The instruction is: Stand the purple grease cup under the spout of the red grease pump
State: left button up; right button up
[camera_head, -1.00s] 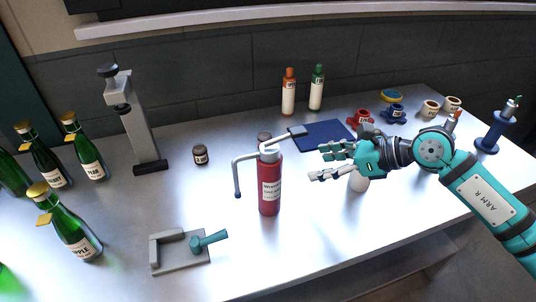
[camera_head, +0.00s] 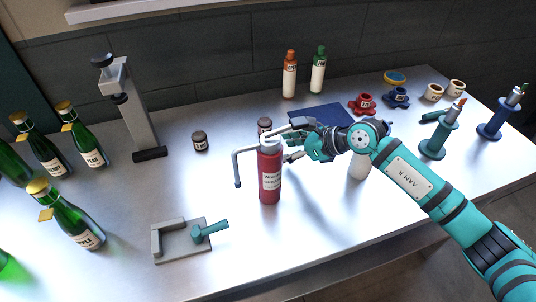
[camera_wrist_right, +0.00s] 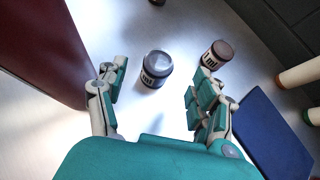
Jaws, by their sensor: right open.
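The red grease pump (camera_head: 270,180) stands upright mid-table, its bent spout pointing left and down; the table under the spout tip is bare. My right gripper (camera_head: 288,145) is open beside the pump's top, on its right. In the right wrist view a dark labelled cup with a glossy greyish top (camera_wrist_right: 157,68) stands upright between and beyond the spread fingers, apart from them. I cannot tell whether it is the purple one; it seems hidden behind the pump in the head view. Two similar brown-lidded jars stand at the back (camera_head: 264,125) and left (camera_head: 199,141). My left gripper is out of view.
A blue mat (camera_head: 318,117) lies behind my gripper. Green bottles (camera_head: 82,138) and a grey stand (camera_head: 138,110) are at the left. A grey fixture with a teal lever (camera_head: 180,240) lies in front. A white cylinder (camera_head: 359,165) stands under my arm.

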jog(key=shift+w+a+f, duration=0.1)
jog(key=shift+a+f, duration=0.15)
jog(key=shift+a, duration=0.05)
jog(key=p+x, duration=0.1)
jog(key=x, duration=0.2)
jog(key=shift+w+a+f, duration=0.15)
jog(key=shift+a+f, duration=0.05)
jog(key=shift+f, duration=0.1)
jog(key=shift+w+a+f, duration=0.15)
jog(key=shift+a+f, duration=0.1)
jog(key=shift+d, duration=0.1)
jog(key=shift+c, duration=1.3)
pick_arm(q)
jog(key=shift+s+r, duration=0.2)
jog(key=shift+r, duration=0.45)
pick_arm(e)
grip_shut()
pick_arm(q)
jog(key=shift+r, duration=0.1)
pick_arm(e)
jog(key=shift+r, duration=0.2)
